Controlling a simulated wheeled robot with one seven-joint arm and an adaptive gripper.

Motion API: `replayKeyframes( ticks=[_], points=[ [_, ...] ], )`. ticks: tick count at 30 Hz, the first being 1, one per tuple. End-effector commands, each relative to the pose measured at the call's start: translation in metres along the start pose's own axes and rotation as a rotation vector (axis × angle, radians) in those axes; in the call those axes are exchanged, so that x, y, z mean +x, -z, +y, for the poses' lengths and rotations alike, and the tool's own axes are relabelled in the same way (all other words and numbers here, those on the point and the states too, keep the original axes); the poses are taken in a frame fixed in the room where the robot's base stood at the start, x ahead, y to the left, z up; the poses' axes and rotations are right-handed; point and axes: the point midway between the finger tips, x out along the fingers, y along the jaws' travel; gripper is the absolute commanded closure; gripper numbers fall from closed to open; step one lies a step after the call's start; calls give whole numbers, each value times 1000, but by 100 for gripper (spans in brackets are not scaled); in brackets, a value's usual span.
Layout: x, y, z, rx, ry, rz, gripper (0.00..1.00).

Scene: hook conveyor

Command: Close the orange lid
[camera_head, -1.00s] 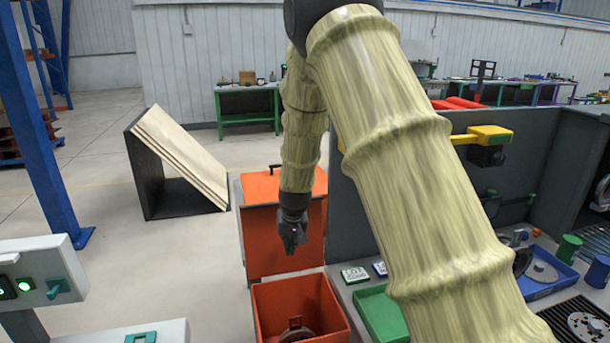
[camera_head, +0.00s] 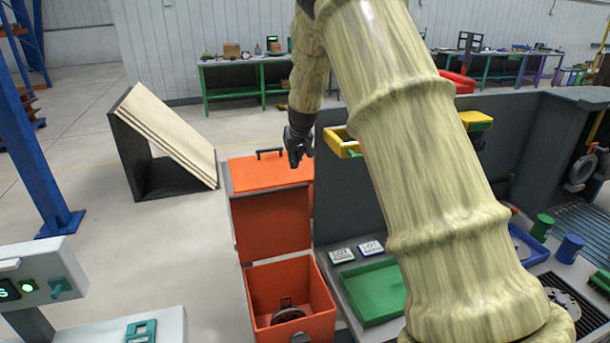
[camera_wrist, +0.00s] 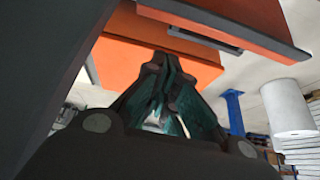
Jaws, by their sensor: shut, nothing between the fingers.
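An orange bin (camera_head: 302,331) stands open at the bottom centre of the head view, with a dark part (camera_head: 288,314) inside. Behind it rises an upright orange panel (camera_head: 272,224). The flat orange lid piece (camera_head: 265,174) with a black handle (camera_head: 270,152) lies above and behind that panel; I cannot tell how they join. My gripper (camera_head: 295,159) is shut and empty near the right side of the handle; contact is unclear. In the wrist view the fingers (camera_wrist: 172,95) come together, in front of an orange surface (camera_wrist: 135,68) and an orange slab (camera_wrist: 265,25).
A grey wall (camera_head: 350,205) stands right of the orange panel, with a yellow tray (camera_head: 340,143) at its top. A green tray (camera_head: 375,292) lies right of the bin. A control box (camera_head: 45,275) is at left. Open floor (camera_head: 130,250) lies left of the bin.

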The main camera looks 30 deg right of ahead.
Motion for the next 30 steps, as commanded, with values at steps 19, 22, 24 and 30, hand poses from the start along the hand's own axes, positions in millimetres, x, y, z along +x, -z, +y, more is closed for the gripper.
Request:
replayKeyframes(
  ticks=[19, 22, 24, 30],
  points=[
    [43, 14, 8, -23, -11, 17, 100],
    [54, 14, 7, -22, -11, 17, 100],
    [62, 14, 7, -22, -11, 18, 100],
    [80, 14, 7, -23, -11, 18, 100]
  ],
)
